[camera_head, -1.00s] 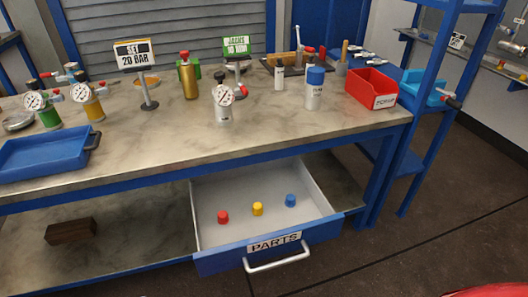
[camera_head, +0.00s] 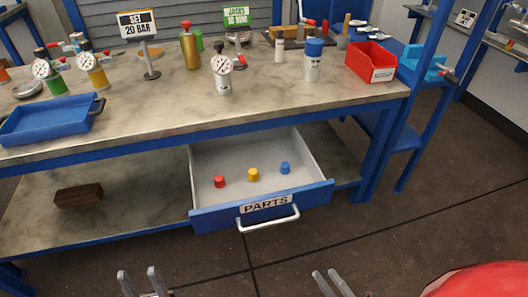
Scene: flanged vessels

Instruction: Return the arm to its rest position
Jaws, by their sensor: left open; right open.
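My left gripper (camera_head: 140,283) shows at the bottom edge, left of the middle. Its two grey fingers are apart with nothing between them. My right gripper (camera_head: 332,284) shows at the bottom edge, right of the middle. Its fingers are also apart and empty. Both are in front of the workbench (camera_head: 150,133), over the dark floor and touching nothing. The rest of both arms is mostly cut off by the frame.
The parts drawer (camera_head: 262,206) is pulled out with a red cap (camera_head: 220,181), a yellow cap (camera_head: 253,174) and a blue cap (camera_head: 285,168) inside. A blue tray (camera_head: 48,121), gauge vessels and a red bin (camera_head: 371,62) stand on the bench.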

